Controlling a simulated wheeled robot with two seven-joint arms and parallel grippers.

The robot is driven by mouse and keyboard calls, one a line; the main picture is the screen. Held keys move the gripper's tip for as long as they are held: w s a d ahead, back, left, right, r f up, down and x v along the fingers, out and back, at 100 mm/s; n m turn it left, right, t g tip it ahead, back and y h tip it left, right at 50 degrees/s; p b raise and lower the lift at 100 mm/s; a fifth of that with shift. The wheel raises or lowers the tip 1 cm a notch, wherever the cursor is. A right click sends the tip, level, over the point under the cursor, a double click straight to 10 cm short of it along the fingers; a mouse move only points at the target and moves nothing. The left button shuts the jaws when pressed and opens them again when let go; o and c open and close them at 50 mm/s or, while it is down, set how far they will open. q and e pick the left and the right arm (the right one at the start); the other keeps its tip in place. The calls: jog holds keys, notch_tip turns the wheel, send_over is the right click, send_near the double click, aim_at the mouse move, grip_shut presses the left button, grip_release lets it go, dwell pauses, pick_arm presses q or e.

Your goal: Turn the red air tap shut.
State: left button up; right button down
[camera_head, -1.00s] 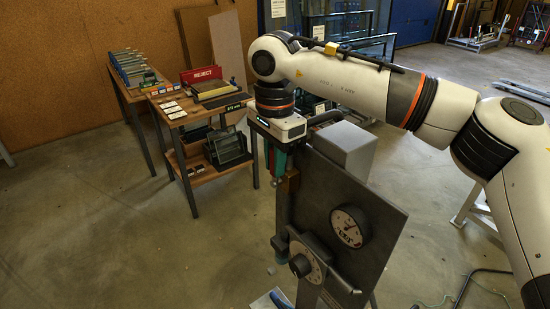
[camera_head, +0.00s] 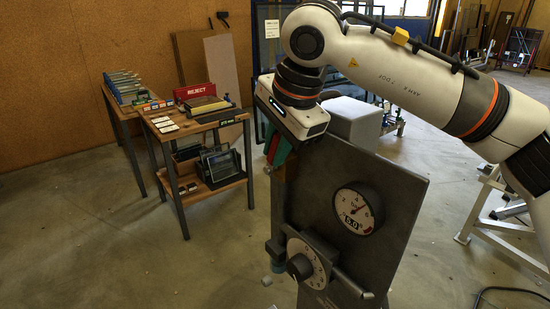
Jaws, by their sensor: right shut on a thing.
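The red air tap (camera_head: 273,147) shows as a small red strip at the upper left edge of the grey panel. My right gripper (camera_head: 278,153), with teal fingers, comes down over it from above and is shut on it. The fingers and the white gripper body hide most of the tap, so its exact angle is hard to tell. A dark brass-coloured fitting (camera_head: 279,172) shows dimly just below the fingers. My left gripper is out of view.
The grey panel (camera_head: 400,205) carries a round gauge (camera_head: 358,209) and a dial with a black knob (camera_head: 300,266). A grey box (camera_head: 353,122) sits behind the panel top. A bench with a red REJECT sign (camera_head: 195,91) stands left.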

jog(key=c, duration=1.3)
grip_release()
jog(key=shift+r, duration=0.15)
jog(key=b+v, duration=0.1)
jog(key=v, duration=1.1)
